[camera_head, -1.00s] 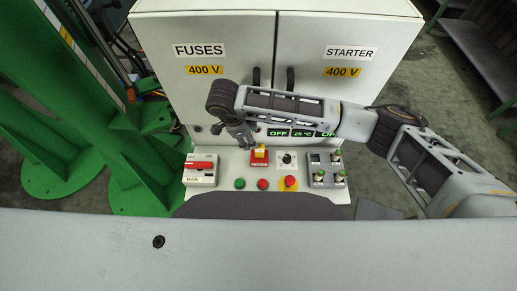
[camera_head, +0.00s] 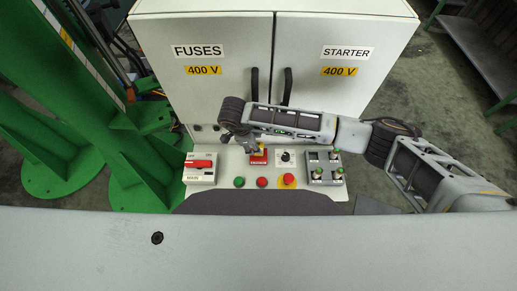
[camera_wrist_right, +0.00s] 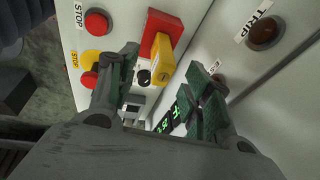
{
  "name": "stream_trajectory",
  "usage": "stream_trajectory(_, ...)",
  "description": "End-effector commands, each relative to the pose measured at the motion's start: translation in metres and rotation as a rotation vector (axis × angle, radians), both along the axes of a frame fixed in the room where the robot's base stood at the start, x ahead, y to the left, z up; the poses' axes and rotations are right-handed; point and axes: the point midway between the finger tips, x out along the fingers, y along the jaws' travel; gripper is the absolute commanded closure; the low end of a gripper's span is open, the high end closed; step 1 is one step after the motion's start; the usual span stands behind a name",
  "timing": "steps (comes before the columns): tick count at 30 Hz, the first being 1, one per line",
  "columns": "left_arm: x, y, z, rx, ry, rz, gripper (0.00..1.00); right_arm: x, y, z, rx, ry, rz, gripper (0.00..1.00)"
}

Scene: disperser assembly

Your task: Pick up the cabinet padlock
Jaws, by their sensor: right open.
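The cabinet padlock, seen as a small yellow block (camera_wrist_right: 161,76), sits against a red block (camera_wrist_right: 162,28) on the cabinet's control panel. In the head view the red block (camera_head: 259,160) shows at the panel's middle, with the yellow partly covered by my right gripper (camera_head: 254,150). In the right wrist view my right gripper (camera_wrist_right: 163,66) is open, its two dark fingers on either side of the padlock. I cannot tell whether a finger touches it. My left gripper is not in view.
The panel also carries a red-handled main switch (camera_head: 199,169), a green button (camera_head: 239,182), red buttons, a black knob (camera_head: 286,156) and a box of small switches (camera_head: 324,168). Cabinet doors with black handles (camera_head: 287,85) rise behind. A green steel frame (camera_head: 95,130) stands at left.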

Motion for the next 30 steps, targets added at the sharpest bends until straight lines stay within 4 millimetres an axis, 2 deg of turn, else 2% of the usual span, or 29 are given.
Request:
stream_trajectory(6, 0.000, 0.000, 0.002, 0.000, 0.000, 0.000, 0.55, 0.002, -0.003, -0.012, -0.001, -0.001, 0.000, 0.50)
stream_trajectory(20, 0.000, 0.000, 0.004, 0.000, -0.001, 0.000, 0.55, 0.003, -0.005, -0.017, -0.001, 0.001, 0.000, 0.50)
stream_trajectory(30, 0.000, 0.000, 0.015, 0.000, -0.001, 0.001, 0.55, 0.009, -0.014, -0.046, 0.000, 0.001, 0.000, 0.50)
